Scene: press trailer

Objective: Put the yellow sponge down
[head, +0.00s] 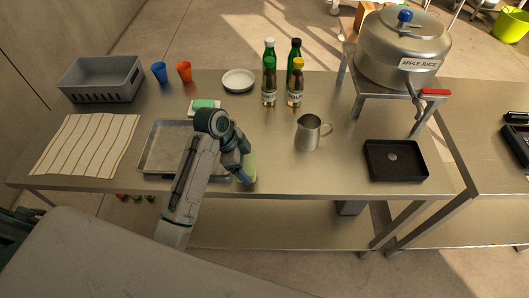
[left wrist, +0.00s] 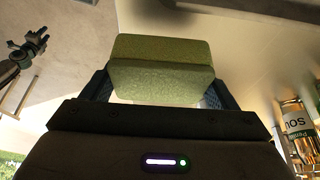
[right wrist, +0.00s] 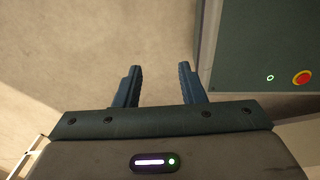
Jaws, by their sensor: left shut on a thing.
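The yellow sponge (left wrist: 160,82), a yellowish-green block, is clamped between the two blue fingers of my left gripper (left wrist: 156,88) in the left wrist view. In the head view the sponge (head: 250,167) is partly hidden by my left gripper (head: 245,176), just right of the metal tray and near the table's front edge. I cannot tell whether the sponge touches the steel table (head: 290,175). My right gripper (right wrist: 156,88) is open and empty in the right wrist view, over bare floor. It does not show in the head view.
A metal tray (head: 158,160) lies left of my left gripper, with a green-and-white item (head: 204,106) behind it. A steel jug (head: 308,133) and a black tray (head: 396,160) stand to the right. Bottles (head: 269,75) stand at the back.

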